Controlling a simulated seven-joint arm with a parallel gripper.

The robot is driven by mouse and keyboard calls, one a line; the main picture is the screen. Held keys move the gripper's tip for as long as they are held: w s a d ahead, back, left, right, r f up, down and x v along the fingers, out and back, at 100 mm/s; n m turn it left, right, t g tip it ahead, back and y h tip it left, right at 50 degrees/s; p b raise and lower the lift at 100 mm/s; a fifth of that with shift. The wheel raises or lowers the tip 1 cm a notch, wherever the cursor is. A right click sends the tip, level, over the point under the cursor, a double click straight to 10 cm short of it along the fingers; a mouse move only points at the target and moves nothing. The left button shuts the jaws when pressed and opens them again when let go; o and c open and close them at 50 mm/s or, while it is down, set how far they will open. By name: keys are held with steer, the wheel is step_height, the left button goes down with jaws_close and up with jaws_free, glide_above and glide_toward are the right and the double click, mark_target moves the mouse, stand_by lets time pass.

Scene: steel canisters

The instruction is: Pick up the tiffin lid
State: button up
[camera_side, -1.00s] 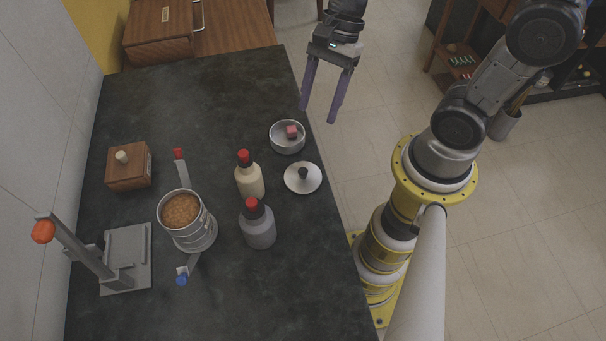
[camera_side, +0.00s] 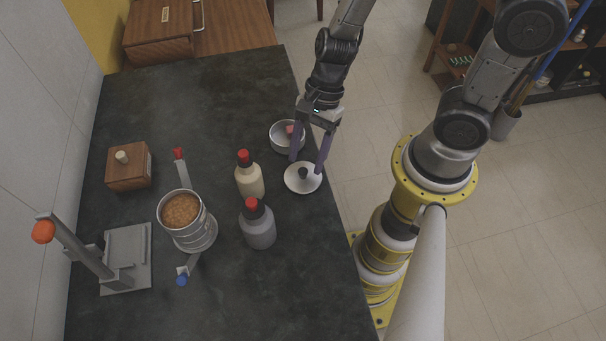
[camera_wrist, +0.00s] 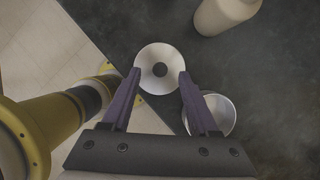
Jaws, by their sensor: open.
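The tiffin lid (camera_side: 303,184) is a round white disc with a dark knob (camera_side: 303,172) in its middle. It lies on the dark counter near the right edge, and it also shows in the wrist view (camera_wrist: 147,55). My gripper (camera_side: 307,167) is open over the lid, one purple finger on either side of the knob in the side view. In the wrist view my fingertips (camera_wrist: 159,76) point at the lid with the knob (camera_wrist: 160,69) between them. Nothing is between the fingers' grip. I cannot tell how high the tips are above the lid.
A metal bowl (camera_side: 280,142) with a pink block (camera_side: 291,130) stands just behind the lid. Two red-capped bottles (camera_side: 249,182) (camera_side: 259,230) stand to its left. A canister with brown contents (camera_side: 190,233), a wooden box (camera_side: 128,175) and a grey stand (camera_side: 128,258) are farther left. The front counter is clear.

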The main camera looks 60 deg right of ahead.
mark_target(303, 175)
steer(key=shift+x, duration=1.25)
jaws_close()
